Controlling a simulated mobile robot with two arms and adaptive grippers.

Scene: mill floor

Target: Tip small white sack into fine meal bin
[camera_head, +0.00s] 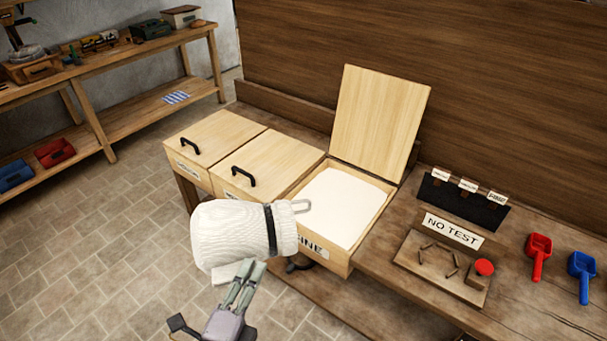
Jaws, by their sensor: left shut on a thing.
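The small white sack (235,236) lies on its side in the air, with a dark band around it and its banded end pointing right, toward the fine meal bin. My left gripper (242,278) is below the sack and shut on it; its fingertips are partly hidden by the cloth. The fine meal bin (336,259) has its wooden lid (380,120) raised and is filled with white meal. Its front label reads "INE", the rest hidden behind the sack. The sack's right end overlaps the bin's front left corner in this view. My right gripper is not in view.
Two closed wooden bins (215,137) and (270,165) with black handles stand left of the open one. Right of it are a "NO TEST" sign (453,231), a board with a red button (484,267), a red scoop (538,256) and a blue scoop (582,274). Tiled floor is clear at left.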

